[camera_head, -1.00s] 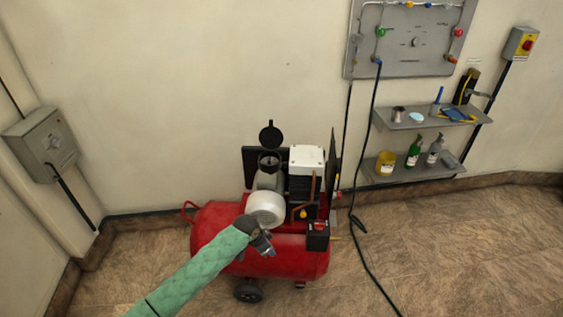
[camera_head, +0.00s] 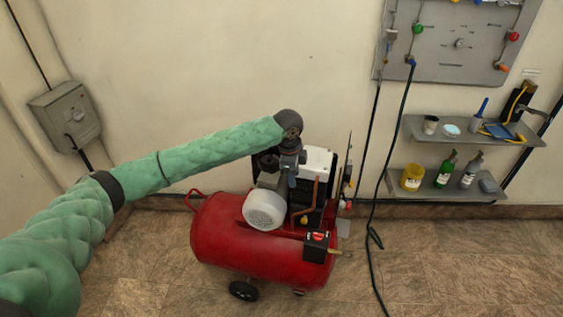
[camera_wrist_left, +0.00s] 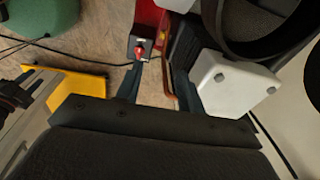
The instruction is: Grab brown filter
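I cannot make out a brown filter in any view now. The red compressor (camera_head: 262,240) stands on the floor with a white ribbed motor cover (camera_head: 264,209) and a white box (camera_head: 318,160) on top. A round black housing rim (camera_wrist_left: 262,45) shows at the top right of the left wrist view, beside the white box (camera_wrist_left: 232,84). My left gripper (camera_head: 290,170) is over the top of the compressor, in front of the filter housing area, and hides part of it. In the left wrist view its fingers (camera_wrist_left: 157,85) are apart with nothing between them. My right gripper is not in view.
A grey gas panel (camera_head: 450,40) hangs on the wall, with a dark hose (camera_head: 380,180) down to the floor. Two shelves (camera_head: 470,130) with bottles and tools are at right. A grey switch box (camera_head: 65,115) is at left.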

